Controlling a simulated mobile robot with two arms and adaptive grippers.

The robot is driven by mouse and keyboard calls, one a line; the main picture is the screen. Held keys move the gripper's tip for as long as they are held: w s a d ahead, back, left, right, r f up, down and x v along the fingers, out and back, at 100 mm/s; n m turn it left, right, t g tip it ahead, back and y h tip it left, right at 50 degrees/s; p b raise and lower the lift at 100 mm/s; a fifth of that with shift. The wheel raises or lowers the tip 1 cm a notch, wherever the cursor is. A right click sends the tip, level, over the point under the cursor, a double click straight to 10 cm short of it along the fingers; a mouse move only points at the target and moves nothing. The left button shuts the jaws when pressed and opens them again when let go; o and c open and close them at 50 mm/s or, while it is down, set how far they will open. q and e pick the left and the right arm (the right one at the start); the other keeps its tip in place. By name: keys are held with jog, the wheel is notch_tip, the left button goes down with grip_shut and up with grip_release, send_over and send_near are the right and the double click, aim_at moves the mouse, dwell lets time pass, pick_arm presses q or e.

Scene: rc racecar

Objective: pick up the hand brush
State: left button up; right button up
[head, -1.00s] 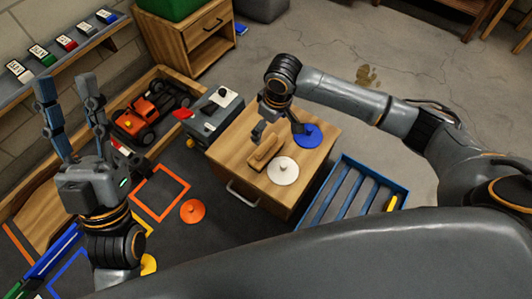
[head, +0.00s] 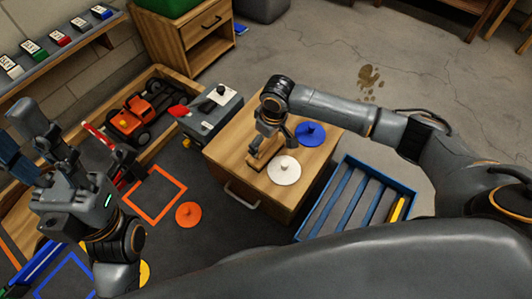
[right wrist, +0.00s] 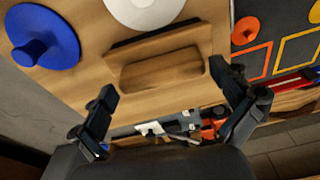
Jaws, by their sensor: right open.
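The hand brush is a wooden block-like piece with a raised grip. It lies on the wooden cabinet top (head: 228,150), partly hidden under my right gripper in the head view (head: 262,158). In the right wrist view the brush (right wrist: 162,68) lies ahead of and between the two fingers. My right gripper (right wrist: 163,88) is open and empty, pointing down over the brush; it also shows in the head view (head: 272,140). I cannot tell whether a finger touches the brush. My left gripper (head: 22,140) is at the left, fingers apart and empty, away from the cabinet.
A white disc (head: 284,170) and a blue disc (head: 310,133) with knobs lie close beside the brush. A blue slatted tray (head: 347,200) stands right of the cabinet. A grey toolbox-like item (head: 213,112) and an orange car (head: 137,118) are to the left.

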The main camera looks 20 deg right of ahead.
jog(key=shift+w+f, duration=0.1)
jog(key=shift+f, duration=0.45)
jog(key=shift+a+r, duration=0.1)
jog(key=shift+c, duration=0.4)
jog(key=c, duration=0.9)
